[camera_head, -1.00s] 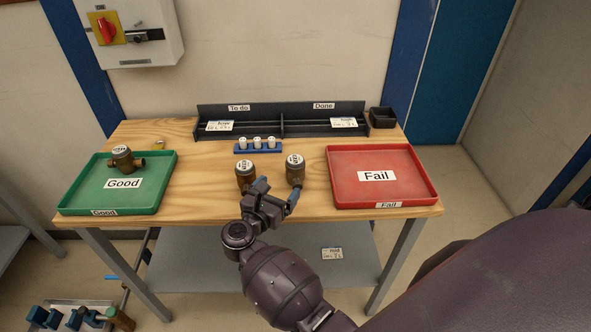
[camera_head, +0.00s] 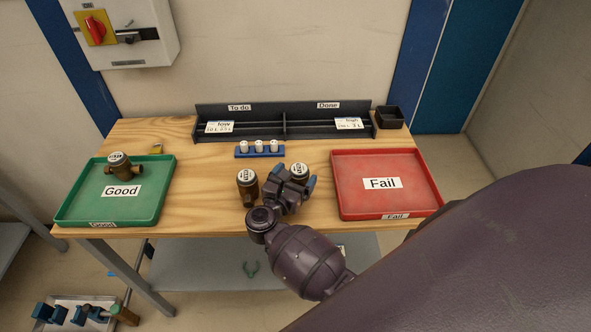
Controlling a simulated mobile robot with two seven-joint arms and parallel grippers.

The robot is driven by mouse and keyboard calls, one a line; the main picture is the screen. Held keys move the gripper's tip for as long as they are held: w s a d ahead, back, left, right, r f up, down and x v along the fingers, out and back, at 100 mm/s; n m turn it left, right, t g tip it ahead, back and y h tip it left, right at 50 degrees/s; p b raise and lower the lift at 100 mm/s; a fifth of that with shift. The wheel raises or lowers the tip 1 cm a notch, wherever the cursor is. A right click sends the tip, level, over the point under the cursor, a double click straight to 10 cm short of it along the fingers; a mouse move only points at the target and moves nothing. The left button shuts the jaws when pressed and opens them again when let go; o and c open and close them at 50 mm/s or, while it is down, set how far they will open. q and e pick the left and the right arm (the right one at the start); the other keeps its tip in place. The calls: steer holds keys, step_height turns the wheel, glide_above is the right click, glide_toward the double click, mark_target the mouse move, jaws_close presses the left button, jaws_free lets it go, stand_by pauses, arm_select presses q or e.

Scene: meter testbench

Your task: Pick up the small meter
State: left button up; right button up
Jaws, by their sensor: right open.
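Two brown meters with white tops stand on the wooden table between the trays: a left one (camera_head: 247,188) and a right one (camera_head: 299,170). A third brown meter (camera_head: 120,164) with side pipe ends sits in the green tray. I cannot tell for sure which is the small meter. My right gripper (camera_head: 291,180) is open, with its blue-tipped fingers apart at the right table meter. The gripper hides that meter's lower part, so contact is unclear. My left gripper is not in view.
The green "Good" tray (camera_head: 147,203) is at left and the red "Fail" tray (camera_head: 388,164) at right. Behind the meters are a blue holder (camera_head: 244,154) with white pieces, a black rack (camera_head: 290,106) and a small dark bin (camera_head: 390,117).

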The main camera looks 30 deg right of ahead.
steer(key=shift+d, duration=0.2)
steer(key=shift+s+a, duration=0.1)
steer(key=shift+s, duration=0.05)
steer(key=shift+c, duration=1)
steer(key=c, duration=1.1)
steer(key=shift+r, duration=0.15)
step_height(320, 180, up, 20)
